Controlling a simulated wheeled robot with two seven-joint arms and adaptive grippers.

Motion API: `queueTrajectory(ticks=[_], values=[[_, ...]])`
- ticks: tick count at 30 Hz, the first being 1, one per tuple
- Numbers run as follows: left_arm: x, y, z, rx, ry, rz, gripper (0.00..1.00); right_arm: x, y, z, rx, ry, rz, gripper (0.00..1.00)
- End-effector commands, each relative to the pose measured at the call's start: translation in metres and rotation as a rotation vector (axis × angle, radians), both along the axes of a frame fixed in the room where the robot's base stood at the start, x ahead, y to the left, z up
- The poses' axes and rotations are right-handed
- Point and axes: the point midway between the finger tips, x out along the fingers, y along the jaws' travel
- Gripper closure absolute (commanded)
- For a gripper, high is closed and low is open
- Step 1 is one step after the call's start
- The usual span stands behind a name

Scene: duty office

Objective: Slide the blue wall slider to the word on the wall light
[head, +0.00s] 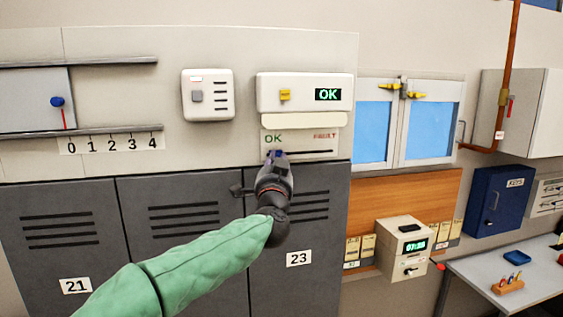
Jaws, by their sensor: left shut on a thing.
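The wall light (328,95) shows the word OK in green on a black display. Below it is a pale slider panel (325,144) with a green OK at its left, a red FAULT at its right and a dark slot running across. My left gripper (276,158) is at the left end of this slot, under the word OK. It is shut on the blue wall slider (278,153), of which only a little blue shows between the fingertips. My right gripper is not in view.
A sliding plate with a blue knob (57,101) and a 0 to 4 scale (110,143) is at the left. A white wall box (208,95) is left of the light. Grey lockers (70,235) stand below. A desk (520,272) is at the right.

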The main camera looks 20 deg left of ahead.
Motion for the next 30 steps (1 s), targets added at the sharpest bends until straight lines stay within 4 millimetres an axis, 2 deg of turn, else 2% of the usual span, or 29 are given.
queueTrajectory(ticks=[2,3,4,5,14,18,23,30], values=[[-0.001,0.002,0.002,-0.001,-0.004,0.005,1.00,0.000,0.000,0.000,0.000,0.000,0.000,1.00],[-0.001,0.002,0.002,-0.001,-0.004,0.005,0.71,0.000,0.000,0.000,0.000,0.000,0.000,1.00],[-0.001,0.002,0.002,-0.001,-0.004,0.005,0.62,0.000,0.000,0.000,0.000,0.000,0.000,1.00],[-0.001,0.002,0.002,-0.001,-0.003,0.004,0.59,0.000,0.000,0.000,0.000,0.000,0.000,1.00],[-0.001,0.001,0.000,-0.001,-0.001,0.002,0.59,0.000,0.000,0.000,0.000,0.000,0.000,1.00],[-0.006,-0.001,-0.001,-0.001,0.000,0.001,0.59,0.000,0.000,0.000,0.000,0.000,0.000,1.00],[-0.026,-0.007,-0.006,-0.001,-0.003,0.000,0.59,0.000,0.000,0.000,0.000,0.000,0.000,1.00],[-0.066,-0.019,-0.018,-0.002,-0.003,0.001,0.59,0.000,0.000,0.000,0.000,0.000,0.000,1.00]])
